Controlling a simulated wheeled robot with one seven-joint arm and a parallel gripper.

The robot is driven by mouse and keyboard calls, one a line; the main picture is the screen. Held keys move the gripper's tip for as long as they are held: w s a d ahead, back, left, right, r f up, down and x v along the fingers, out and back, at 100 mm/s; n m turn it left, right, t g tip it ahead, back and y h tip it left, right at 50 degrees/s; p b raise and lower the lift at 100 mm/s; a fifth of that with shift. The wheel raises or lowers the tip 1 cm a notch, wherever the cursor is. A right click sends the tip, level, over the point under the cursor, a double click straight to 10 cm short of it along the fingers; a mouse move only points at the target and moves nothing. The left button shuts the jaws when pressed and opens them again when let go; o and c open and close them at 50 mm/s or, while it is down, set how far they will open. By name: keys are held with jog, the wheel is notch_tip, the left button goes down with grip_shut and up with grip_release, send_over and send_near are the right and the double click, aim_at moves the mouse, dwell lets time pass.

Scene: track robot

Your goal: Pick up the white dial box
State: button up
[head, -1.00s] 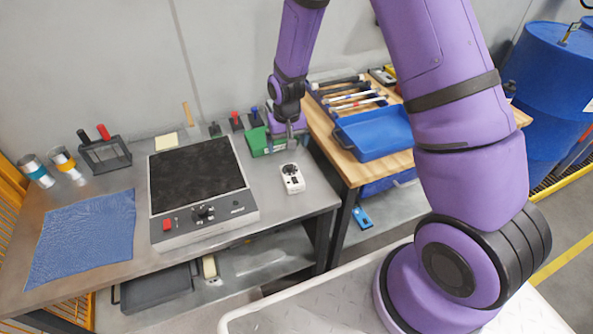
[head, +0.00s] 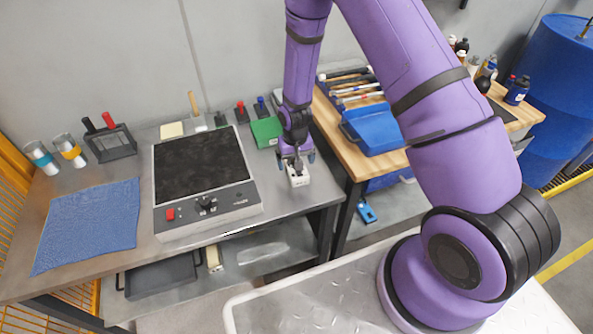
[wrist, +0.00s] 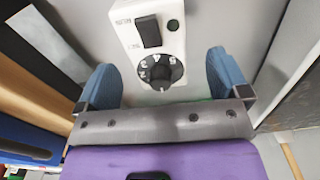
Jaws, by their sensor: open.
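The white dial box (head: 298,180) lies on the grey metal bench near its right front edge, partly hidden under my gripper in the head view. In the wrist view the white dial box (wrist: 148,30) shows a black rocker switch and a round black dial with white marks. My gripper (head: 297,160) is over the box. Its two blue fingers (wrist: 165,80) are open and apart, one to each side of the box's dial end, with gaps visible. Nothing is held. I cannot tell the exact height of the fingertips above the bench.
A hotplate (head: 208,217) with a black top stands left of the box. A green box (head: 266,131) is behind my gripper. A wooden table with a blue tray (head: 374,130) stands to the right. A blue cloth (head: 88,226) lies at the left.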

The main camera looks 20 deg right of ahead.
jog(key=shift+d+f, duration=0.15)
jog(key=shift+f, duration=1.6)
jog(key=c, duration=1.1)
jog(key=shift+c, duration=0.2)
jog(key=shift+r, duration=0.15)
